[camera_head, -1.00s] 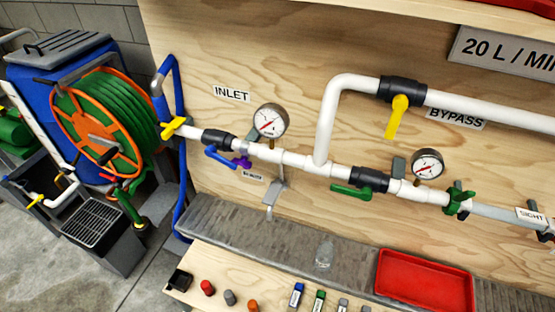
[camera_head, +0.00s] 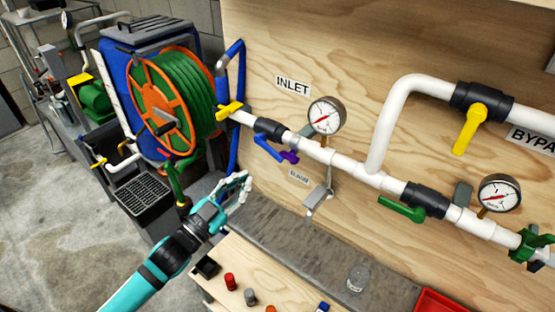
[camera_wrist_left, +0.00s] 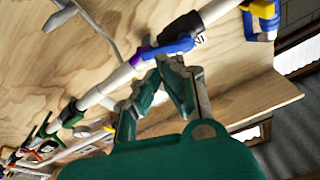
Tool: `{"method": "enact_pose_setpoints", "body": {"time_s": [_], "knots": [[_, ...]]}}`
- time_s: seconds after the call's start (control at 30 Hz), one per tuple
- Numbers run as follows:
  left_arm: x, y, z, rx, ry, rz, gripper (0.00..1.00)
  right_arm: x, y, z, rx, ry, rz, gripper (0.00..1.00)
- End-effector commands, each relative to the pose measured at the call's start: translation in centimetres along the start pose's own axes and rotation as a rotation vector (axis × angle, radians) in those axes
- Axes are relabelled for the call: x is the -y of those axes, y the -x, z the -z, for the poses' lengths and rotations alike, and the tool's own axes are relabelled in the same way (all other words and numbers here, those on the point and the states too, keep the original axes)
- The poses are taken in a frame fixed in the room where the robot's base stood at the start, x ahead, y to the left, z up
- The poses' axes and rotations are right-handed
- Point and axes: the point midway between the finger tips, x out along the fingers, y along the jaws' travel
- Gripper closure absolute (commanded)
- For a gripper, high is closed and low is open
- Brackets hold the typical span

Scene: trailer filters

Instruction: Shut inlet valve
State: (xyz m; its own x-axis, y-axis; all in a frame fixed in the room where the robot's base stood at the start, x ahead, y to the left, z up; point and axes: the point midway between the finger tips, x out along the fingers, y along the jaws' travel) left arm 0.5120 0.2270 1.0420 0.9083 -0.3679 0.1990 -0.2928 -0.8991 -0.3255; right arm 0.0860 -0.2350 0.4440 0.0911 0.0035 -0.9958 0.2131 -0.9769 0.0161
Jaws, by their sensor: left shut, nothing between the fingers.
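The inlet valve has a black body (camera_head: 271,134) on the white pipe, below and left of the INLET label, with a blue lever handle (camera_head: 268,147). The handle slants down to the right, close to the line of the pipe. My left gripper (camera_head: 246,180) is in front of the board, below and left of the handle, and apart from it in the head view. In the left wrist view the gripper's fingers (camera_wrist_left: 157,75) look shut and empty, with the blue handle (camera_wrist_left: 176,47) just beyond the tips. My right gripper is not in view.
A yellow-handled fitting (camera_head: 230,108) ends the pipe at left. A pressure gauge (camera_head: 326,116) stands right of the valve, near a purple part (camera_head: 290,156). A hose reel (camera_head: 165,105) is behind at left. A grey ledge (camera_head: 300,235) and a bench with small items lie below.

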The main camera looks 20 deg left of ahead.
Motion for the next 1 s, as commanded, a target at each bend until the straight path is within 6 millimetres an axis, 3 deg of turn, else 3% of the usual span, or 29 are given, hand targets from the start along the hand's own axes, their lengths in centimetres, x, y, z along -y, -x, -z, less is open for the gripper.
{"method": "enact_pose_setpoints", "body": {"time_s": [0.03, 0.1, 0.27, 0.77, 0.83, 1.0], "knots": [[-0.3, -0.1, 2.2, -0.054, -0.012, -0.017, 1.0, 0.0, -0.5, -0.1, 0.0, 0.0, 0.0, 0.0], [-0.5, -0.2, 4.5, -0.106, -0.018, -0.032, 1.0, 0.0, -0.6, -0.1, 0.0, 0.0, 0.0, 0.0], [-0.6, -1.0, 6.4, -0.142, -0.023, -0.04, 1.0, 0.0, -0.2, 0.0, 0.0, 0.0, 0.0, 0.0], [-0.9, -10.7, 7.8, -0.139, -0.023, -0.039, 1.0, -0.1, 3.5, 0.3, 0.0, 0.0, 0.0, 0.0], [-0.9, -9.9, 5.8, -0.129, -0.021, -0.039, 1.0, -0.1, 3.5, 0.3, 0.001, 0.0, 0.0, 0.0], [-0.9, -9.5, 4.0, -0.134, -0.022, -0.039, 1.0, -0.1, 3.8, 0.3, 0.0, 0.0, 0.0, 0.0]]}}
